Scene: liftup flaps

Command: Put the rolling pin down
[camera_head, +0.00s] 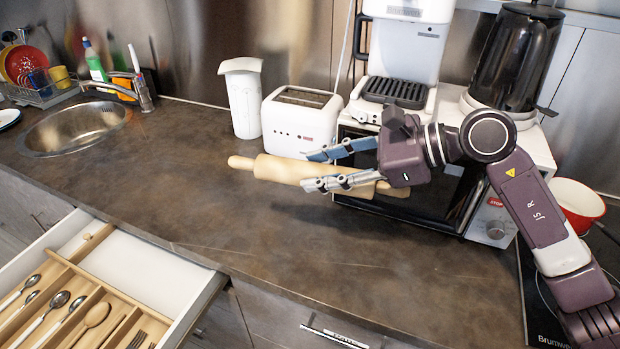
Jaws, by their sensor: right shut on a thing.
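The rolling pin (284,169) is pale wood and lies roughly level across the picture, over the dark counter in front of the white toaster. My right gripper (312,170) comes in from the right and is shut on the rolling pin, with fingers on its far and near sides. The pin's left handle and part of its body show; its right part is partly hidden behind the fingers, and the right handle end shows below the gripper. I cannot tell whether the pin touches the counter. My left gripper is not in view.
The counter (200,200) is clear left and in front of the pin. The toaster (299,122), white jug (243,100) and microwave (440,197) stand behind. An open cutlery drawer (150,277) juts out lower left; a sink (75,128) is far left. A red pot (578,205) sits right.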

